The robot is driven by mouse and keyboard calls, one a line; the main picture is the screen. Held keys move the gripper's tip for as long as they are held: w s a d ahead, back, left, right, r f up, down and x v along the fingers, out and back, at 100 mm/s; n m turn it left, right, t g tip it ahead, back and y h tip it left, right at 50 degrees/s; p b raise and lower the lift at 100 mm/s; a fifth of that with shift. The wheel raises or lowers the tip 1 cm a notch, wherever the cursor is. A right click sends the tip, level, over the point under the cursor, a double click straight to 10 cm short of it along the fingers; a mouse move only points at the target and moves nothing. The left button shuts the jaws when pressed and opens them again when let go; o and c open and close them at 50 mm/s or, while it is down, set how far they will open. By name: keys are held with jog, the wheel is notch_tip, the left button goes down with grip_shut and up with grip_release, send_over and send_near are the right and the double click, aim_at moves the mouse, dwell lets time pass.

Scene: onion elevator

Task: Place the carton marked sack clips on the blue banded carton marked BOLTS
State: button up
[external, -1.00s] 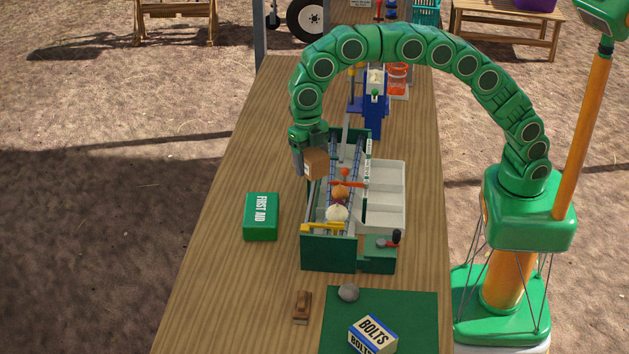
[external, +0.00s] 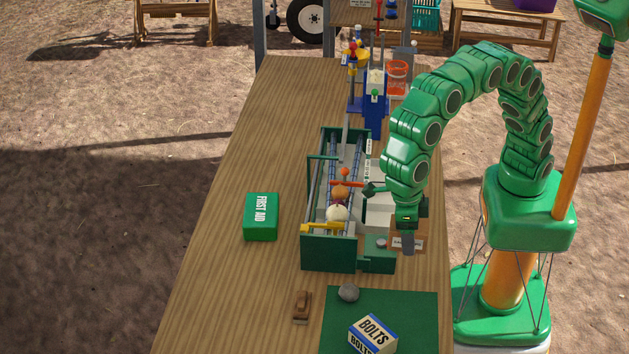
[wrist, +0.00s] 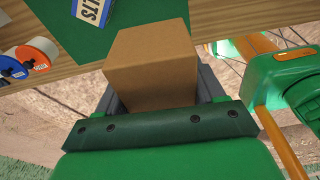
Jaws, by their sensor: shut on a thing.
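My gripper (external: 408,244) hangs over the table's right edge, beside the green sorting machine. It is shut on a plain brown carton (wrist: 152,62), which fills the middle of the wrist view between the fingers. The white carton with blue bands marked BOLTS (external: 372,335) sits on the green mat (external: 415,312) at the table's near end, below my gripper in the picture. Its edge also shows at the top of the wrist view (wrist: 93,9). Nothing is seen on its top.
The green machine (external: 330,253) holds onions on its rollers. A grey stone (external: 348,293) lies on the mat's far edge, with a brown wooden block (external: 302,307) to its left. A FIRST AID box (external: 261,216) stands left of the machine. The mat right of BOLTS is clear.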

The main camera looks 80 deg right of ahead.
aim_at(431, 234)
jog(key=s, duration=0.1)
jog(key=s+a, duration=0.1)
jog(key=s, duration=0.1)
jog(key=shift+s+a+n, duration=0.1)
jog(key=shift+a+n, duration=0.2)
jog(key=shift+n, duration=0.1)
jog(key=f, duration=0.5)
jog(key=shift+w+a+f, duration=0.3)
jog(key=shift+w, duration=0.1)
jog(key=shift+w+a+f, duration=1.35)
jog(key=shift+a+f, duration=0.15)
jog(key=shift+a, duration=0.15)
jog(key=shift+w+a+f, duration=1.3)
jog(key=shift+a+f, duration=0.25)
jog(key=shift+a, duration=0.15)
jog(key=shift+w+a+f, duration=1.35)
jog(key=shift+a+f, duration=0.15)
jog(key=shift+a, duration=0.15)
jog(key=shift+w+a+f, duration=0.15)
jog(key=shift+f, duration=1.6)
jog(key=shift+f, duration=0.15)
